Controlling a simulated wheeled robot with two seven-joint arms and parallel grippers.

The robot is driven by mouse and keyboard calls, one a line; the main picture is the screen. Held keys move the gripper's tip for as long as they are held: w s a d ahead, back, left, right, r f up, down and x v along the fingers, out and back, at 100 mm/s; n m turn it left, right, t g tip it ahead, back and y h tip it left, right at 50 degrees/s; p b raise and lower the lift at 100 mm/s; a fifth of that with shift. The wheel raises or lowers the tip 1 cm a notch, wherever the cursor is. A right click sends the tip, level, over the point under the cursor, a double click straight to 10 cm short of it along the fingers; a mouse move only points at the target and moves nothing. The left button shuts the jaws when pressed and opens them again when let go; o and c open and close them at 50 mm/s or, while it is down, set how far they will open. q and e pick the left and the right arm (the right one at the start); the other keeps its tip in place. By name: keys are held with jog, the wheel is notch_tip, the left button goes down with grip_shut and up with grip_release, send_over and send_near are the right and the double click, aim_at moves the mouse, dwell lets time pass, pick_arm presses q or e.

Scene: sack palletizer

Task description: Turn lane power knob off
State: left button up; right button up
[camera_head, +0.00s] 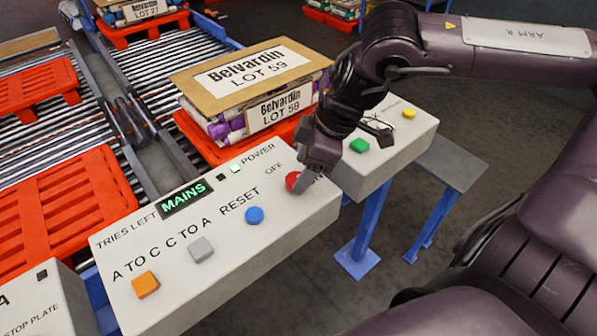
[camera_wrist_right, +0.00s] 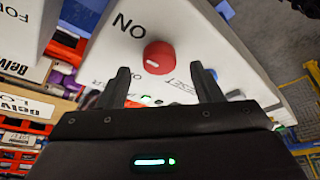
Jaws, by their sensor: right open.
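The red round knob (camera_head: 292,181) stands on the white control panel (camera_head: 215,262), with the word OFF printed beside it. In the right wrist view the knob (camera_wrist_right: 158,57) shows a short white mark on its edge, and the word ON is printed near it. My right gripper (camera_head: 308,182) is at the knob in the head view and hides part of it. In the wrist view the right gripper (camera_wrist_right: 163,80) is open, its fingers apart on either side of the knob; I cannot tell whether they touch it. My left gripper is not in view.
The panel carries a blue button (camera_head: 254,215), a grey button (camera_head: 201,250), an orange button (camera_head: 145,285) and a MAINS display (camera_head: 186,198). A second panel with a green button (camera_head: 359,146) is close on the right. Stacked sacks (camera_head: 262,100) stand behind on a red pallet.

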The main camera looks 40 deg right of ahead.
jog(key=shift+x, duration=0.95)
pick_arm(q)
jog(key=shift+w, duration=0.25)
pick_arm(e)
jog(key=shift+w+a+f, duration=0.1)
jog(key=shift+a+f, duration=0.05)
jog(key=shift+f, duration=0.15)
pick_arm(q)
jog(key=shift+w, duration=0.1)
pick_arm(e)
jog(key=c, duration=1)
